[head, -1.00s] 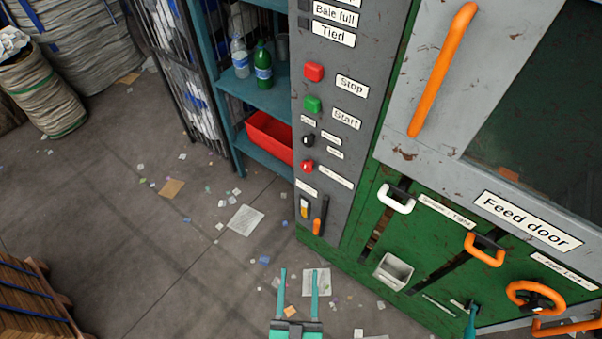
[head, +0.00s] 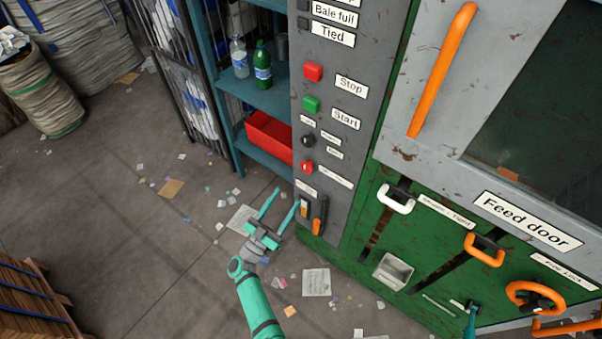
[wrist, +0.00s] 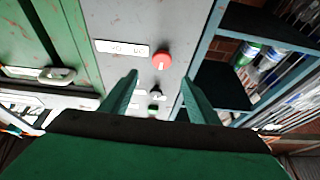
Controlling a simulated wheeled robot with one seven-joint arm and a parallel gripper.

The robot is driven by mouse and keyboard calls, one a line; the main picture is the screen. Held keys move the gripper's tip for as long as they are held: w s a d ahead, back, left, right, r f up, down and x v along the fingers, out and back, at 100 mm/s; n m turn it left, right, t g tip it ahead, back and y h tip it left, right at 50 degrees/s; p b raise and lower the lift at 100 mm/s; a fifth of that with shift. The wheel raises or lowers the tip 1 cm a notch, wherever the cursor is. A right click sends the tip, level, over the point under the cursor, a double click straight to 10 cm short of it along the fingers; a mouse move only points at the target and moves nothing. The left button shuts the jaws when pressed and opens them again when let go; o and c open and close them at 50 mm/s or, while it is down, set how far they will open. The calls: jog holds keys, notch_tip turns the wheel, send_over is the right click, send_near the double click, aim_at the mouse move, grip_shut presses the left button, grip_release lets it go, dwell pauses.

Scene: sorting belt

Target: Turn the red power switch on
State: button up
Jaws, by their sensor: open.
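The red switch (head: 306,166) is a small round knob low on the grey control panel (head: 345,55), below a black knob (head: 307,141). It also shows in the wrist view as a red knob (wrist: 162,61) with a pale mark on its face, beside a white label (wrist: 122,48) too blurred to read. My gripper (head: 287,196) is open and empty, left of the panel's lower part and lower in the picture than the red knob. In the wrist view the red knob appears between and just beyond the fingertips (wrist: 160,74), apart from them.
Above are a red stop button (head: 313,72) and a green start button (head: 311,104). Below are a rocker switch (head: 304,208) and an orange lever (head: 317,227). A teal shelf (head: 262,98) holding bottles and a red bin (head: 268,139) stands left of the panel.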

aim_at(305, 168)
jog(key=x, duration=1.1)
jog(key=shift+w+a+f, duration=0.1)
jog(key=shift+w+a, duration=0.05)
jog(key=shift+w, duration=0.05)
jog(key=c, duration=1)
